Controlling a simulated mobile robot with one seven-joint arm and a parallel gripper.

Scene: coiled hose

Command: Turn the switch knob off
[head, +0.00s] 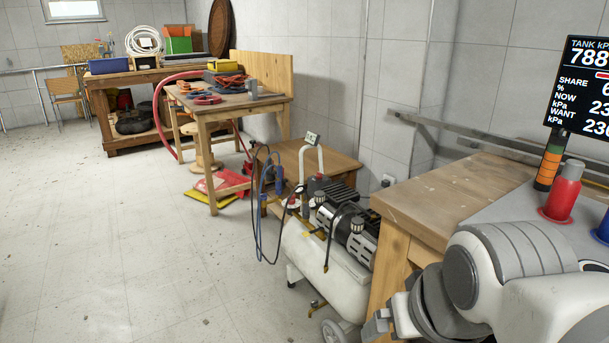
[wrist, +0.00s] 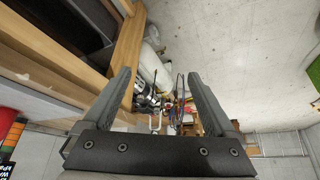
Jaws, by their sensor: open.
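The white air compressor (head: 322,255) stands on the floor beside the near workbench, with a black and silver motor on top. I cannot single out the switch knob on it; small fittings cluster at its left end, too small to tell apart. My gripper (wrist: 158,82) is open and empty, its two grey fingers spread apart. In the wrist view the compressor (wrist: 150,62) shows beyond and between the fingers, well apart from them. In the head view my arm is at the lower right, in front of the workbench and right of the compressor.
The near wooden workbench (head: 455,200) stands close on the right, with a red cup-like piece (head: 563,192) and a display (head: 584,85) reading tank pressure, cut off at the edge. Hoses (head: 262,205) hang left of the compressor. A farther table (head: 232,103) holds coiled hoses. Floor at left is clear.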

